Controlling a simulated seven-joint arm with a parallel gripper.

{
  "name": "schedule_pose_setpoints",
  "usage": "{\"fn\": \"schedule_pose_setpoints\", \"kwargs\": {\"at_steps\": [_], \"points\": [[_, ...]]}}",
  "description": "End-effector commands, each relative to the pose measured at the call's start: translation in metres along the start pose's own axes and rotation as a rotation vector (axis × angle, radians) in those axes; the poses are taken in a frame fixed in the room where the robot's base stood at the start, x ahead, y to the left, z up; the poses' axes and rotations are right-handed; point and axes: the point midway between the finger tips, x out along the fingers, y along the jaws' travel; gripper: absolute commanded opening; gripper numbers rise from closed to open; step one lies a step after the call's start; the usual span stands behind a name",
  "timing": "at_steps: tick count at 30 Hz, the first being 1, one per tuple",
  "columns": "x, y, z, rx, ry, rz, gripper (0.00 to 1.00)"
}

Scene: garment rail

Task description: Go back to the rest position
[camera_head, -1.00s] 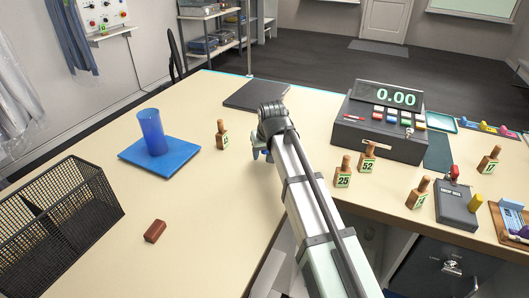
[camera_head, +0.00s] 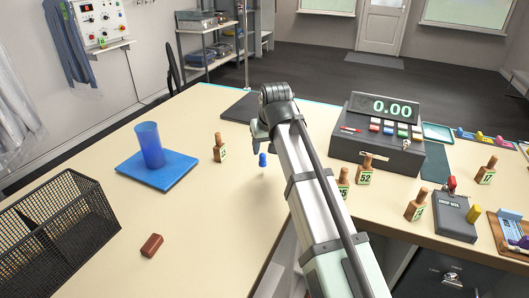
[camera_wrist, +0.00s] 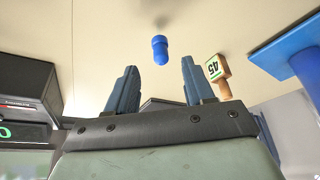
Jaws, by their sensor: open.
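My gripper (camera_head: 256,132) is open and empty above the table, left of the cash register; its upper part is hidden behind my arm. In the wrist view its two dark blue-grey fingers (camera_wrist: 158,72) stand apart with nothing between them. A small blue cylindrical piece (camera_head: 262,160) stands on the table just below my gripper, apart from it. The piece also shows in the wrist view (camera_wrist: 160,50), beyond the fingertips.
A tag block marked 45 (camera_wrist: 218,75) stands near the blue piece. A blue cup (camera_head: 150,146) on a blue mat (camera_head: 178,179), a reddish-brown block (camera_head: 151,245) and a wire basket (camera_head: 85,215) are left. The register (camera_head: 345,150) and several tag blocks stand right.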

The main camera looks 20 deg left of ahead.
Motion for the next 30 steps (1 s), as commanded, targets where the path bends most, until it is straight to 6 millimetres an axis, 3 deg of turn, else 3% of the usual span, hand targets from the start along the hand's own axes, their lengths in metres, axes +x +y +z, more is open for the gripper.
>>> {"fn": "schedule_pose_setpoints", "kwargs": {"at_steps": [6,23,26,30], "points": [[-0.01,0.0,0.0,0.0,0.001,0.0,0.53],[-0.01,0.004,-0.001,0.001,0.004,0.004,0.53],[-0.01,0.022,-0.004,0.007,0.02,0.021,0.53],[-0.009,0.076,-0.013,0.016,0.07,0.076,0.53]]}}
